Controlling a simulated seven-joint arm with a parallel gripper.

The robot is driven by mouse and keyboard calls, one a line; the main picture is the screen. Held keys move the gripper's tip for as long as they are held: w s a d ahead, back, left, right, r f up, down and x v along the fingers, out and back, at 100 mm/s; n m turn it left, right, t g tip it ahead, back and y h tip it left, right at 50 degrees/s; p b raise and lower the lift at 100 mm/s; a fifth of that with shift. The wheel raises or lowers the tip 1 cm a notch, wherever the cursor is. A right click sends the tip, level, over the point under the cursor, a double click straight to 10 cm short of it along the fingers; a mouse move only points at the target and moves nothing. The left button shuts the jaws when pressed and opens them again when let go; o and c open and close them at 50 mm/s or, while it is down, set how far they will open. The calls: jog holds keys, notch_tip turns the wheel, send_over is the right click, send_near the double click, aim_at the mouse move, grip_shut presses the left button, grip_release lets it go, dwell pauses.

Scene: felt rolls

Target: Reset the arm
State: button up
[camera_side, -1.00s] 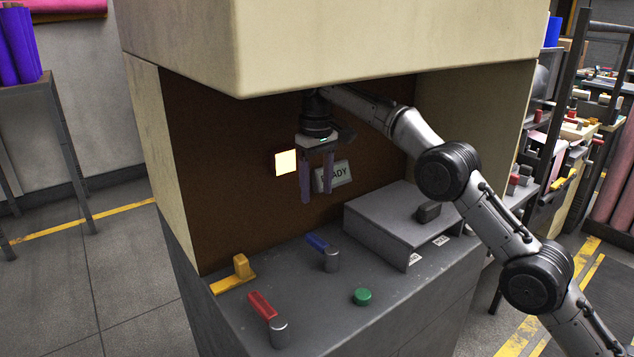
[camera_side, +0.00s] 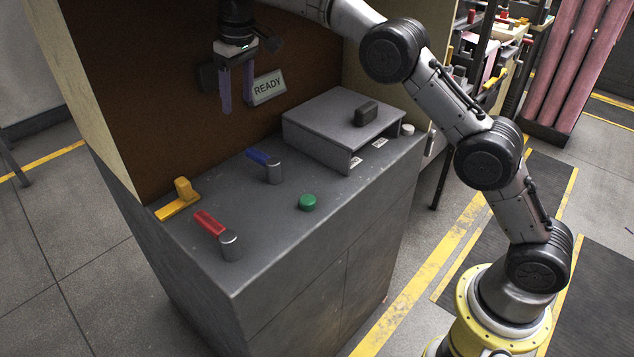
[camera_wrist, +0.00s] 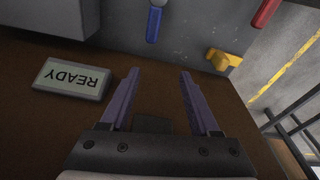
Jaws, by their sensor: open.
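My gripper (camera_side: 238,102) hangs inside the open-fronted cabinet, its two purple fingers pointing down, apart, with nothing between them. In the wrist view the open fingers (camera_wrist: 160,74) face the brown back panel. A READY sign (camera_side: 268,87) is on that panel, right of the fingers; it also shows in the wrist view (camera_wrist: 72,79). A dark square lamp (camera_side: 207,77) is just left of the fingers, partly hidden. On the grey bench below are a red-handled lever (camera_side: 209,222), a blue-handled lever (camera_side: 258,157), a green button (camera_side: 308,202) and a yellow handle (camera_side: 180,198).
A grey box (camera_side: 335,120) with a black grip (camera_side: 366,113) stands at the bench's right rear. The cream side wall (camera_side: 108,110) bounds the cabinet at left. Pink rolls (camera_side: 570,65) and a cluttered rack stand behind at right. The space below my fingers is clear.

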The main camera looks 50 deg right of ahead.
jog(key=s+d+r+t, duration=0.2)
jog(key=s+d+t, duration=0.1)
jog(key=s, duration=1.1)
jog(key=s+d+r+t, duration=0.2)
jog(key=s, duration=1.2)
jog(key=s+d+f+m, duration=0.1)
jog(key=s+f, duration=0.1)
jog(key=s, duration=0.5)
jog(key=s+d+f+g, duration=0.1)
jog(key=s+d+f, duration=0.1)
jog(key=s, duration=0.6)
jog(key=shift+d+f+m, duration=0.15)
jog(key=shift+f+m, duration=0.25)
jog(key=shift+f, duration=0.4)
